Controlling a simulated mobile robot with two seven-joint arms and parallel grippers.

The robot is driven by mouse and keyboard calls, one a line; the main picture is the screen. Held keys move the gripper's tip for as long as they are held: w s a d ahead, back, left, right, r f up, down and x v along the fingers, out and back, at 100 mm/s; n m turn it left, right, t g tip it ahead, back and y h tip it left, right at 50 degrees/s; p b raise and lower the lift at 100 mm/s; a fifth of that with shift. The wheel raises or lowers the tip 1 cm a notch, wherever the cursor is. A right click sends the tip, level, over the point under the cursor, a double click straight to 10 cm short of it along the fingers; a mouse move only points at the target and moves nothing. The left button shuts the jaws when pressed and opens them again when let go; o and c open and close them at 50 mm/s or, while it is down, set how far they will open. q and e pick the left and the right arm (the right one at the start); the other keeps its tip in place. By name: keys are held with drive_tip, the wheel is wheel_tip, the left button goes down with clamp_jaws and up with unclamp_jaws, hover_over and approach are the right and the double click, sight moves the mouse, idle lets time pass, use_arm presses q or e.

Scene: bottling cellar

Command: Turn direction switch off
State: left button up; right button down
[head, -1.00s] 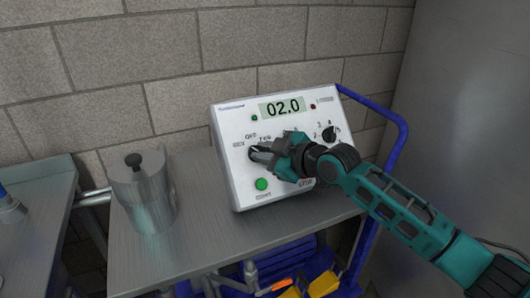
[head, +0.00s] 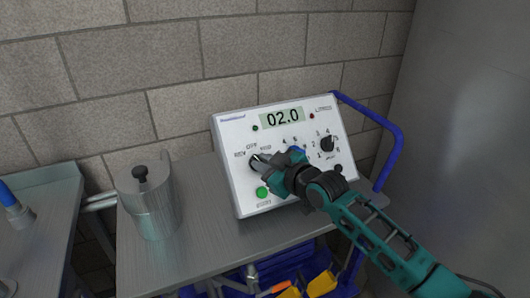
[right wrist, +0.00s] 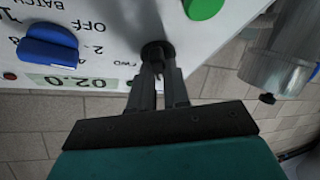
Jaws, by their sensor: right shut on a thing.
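The direction switch (head: 254,161) is a dark knob at the left of the white control box (head: 234,190), under the labels REV, OFF and FWD. My right gripper (head: 263,161) is shut on it. In the right wrist view the fingers (right wrist: 160,65) pinch the black knob (right wrist: 157,48) at the panel face. The fingers hide most of the knob, so I cannot read its pointer. The small lamp (head: 254,128) left of the 02.0 display is dark. My left gripper is not in view.
A green START button (head: 262,193) sits just below the switch. A blue knob (right wrist: 47,47) and a black dial (head: 327,144) are to its right in the head view. A metal jug (head: 150,205) stands left of the box on the grey bench (head: 195,255).

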drive_tip(key=m+t+h+p, duration=0.1)
drive_tip(key=m+p, duration=0.1)
drive_tip(key=m, duration=0.1)
drive_tip(key=shift+s+a, duration=0.15)
drive_tip(key=shift+m+t+h+p, duration=0.4)
drive_tip(key=shift+m+h, duration=0.1)
drive_tip(key=shift+m, duration=0.5)
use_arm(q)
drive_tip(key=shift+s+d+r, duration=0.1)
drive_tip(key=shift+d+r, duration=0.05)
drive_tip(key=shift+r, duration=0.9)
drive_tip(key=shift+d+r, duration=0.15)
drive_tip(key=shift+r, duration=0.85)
use_arm(e)
drive_tip(key=shift+f+m+h, duration=0.1)
drive_tip(key=shift+m+h, duration=0.4)
drive_tip(key=shift+m, duration=0.5)
drive_tip(key=c, duration=1.1)
unclamp_jaws()
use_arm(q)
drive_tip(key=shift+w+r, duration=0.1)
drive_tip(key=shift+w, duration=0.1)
